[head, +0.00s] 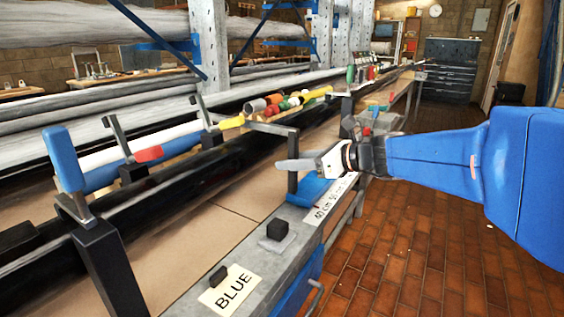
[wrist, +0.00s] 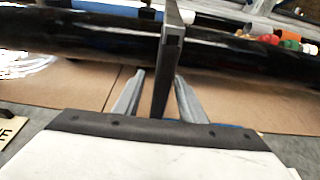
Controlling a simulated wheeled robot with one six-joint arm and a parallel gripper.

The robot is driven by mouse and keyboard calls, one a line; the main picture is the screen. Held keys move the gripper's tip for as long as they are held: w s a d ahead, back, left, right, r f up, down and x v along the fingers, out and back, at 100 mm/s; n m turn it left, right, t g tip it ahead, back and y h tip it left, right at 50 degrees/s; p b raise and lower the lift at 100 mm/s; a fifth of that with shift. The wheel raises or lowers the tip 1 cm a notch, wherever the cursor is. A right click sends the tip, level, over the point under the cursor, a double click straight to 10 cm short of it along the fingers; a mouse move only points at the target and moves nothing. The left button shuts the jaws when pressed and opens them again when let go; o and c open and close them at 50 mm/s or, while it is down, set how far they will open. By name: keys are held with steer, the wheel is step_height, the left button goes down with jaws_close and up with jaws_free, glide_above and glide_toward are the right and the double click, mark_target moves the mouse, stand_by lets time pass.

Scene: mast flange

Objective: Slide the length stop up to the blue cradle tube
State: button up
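The length stop looks to be the grey bracket (head: 292,160) on a blue base (head: 307,190) at the bench's front edge; its top bar reaches over the black rail. Its upright post (wrist: 166,80) also shows in the wrist view. My gripper (head: 283,165) is at this post. In the wrist view my gripper (wrist: 159,76) is open, one finger on each side of the post, with a gap on the left.
A BLUE label (head: 231,290) with a small black block and another black block (head: 277,230) lie on the front ledge, left of the bracket. A white tube (head: 165,140) and several coloured pieces (head: 290,102) lie behind.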

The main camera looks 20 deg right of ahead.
steer(key=v, duration=0.7)
stand_by(0.5)
